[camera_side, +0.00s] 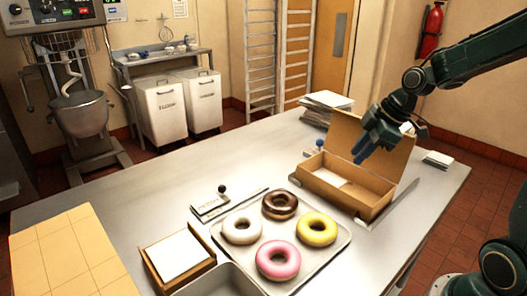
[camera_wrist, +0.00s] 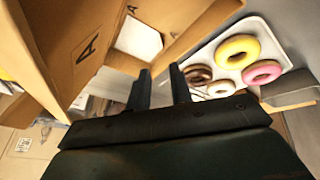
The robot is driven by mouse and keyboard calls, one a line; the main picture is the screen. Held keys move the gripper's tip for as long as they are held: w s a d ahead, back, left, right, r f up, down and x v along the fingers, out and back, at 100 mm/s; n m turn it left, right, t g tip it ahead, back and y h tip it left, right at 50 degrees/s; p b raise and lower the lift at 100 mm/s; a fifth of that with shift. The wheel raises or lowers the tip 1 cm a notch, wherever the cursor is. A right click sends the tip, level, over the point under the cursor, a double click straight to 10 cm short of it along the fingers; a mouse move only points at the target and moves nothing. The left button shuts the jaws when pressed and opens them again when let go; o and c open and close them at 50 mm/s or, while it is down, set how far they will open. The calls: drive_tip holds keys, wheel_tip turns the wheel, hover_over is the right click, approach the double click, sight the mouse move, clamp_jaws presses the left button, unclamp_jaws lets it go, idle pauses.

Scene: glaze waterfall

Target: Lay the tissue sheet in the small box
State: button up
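An open cardboard box (camera_side: 360,198) with its lid raised stands at the right of the table. A white sheet, apparently the tissue (camera_side: 325,176), lies inside it toward the left end; it also shows in the wrist view (camera_wrist: 138,39). The box wall is also in the wrist view (camera_wrist: 182,42). My gripper (camera_side: 362,153) is above the box, in front of the raised lid. In the wrist view my gripper (camera_wrist: 162,80) has two dark fingers apart, with nothing seen between them.
A metal tray (camera_side: 335,241) with several doughnuts lies left of the box. A small flat device with a black knob (camera_side: 222,189) lies behind the tray. Paper stacks (camera_side: 327,103) stand behind the lid, and another (camera_side: 437,159) lies to the right. The table's left middle is clear.

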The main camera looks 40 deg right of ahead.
drive_tip(key=shift+a, duration=0.1)
drive_tip(key=s+a+r+m+h, duration=0.1)
drive_tip(key=s+a+r+m, duration=0.2)
drive_tip(key=s, duration=0.5)
drive_tip(key=s+a+r+m+t+h, duration=0.1)
drive_tip(key=s+a+r+m, duration=0.3)
drive_tip(key=s, duration=0.5)
drive_tip(key=a+m, duration=0.2)
drive_tip(key=shift+s+a+r, duration=0.15)
drive_tip(key=shift+a+r, duration=0.05)
drive_tip(key=shift+a, duration=0.1)
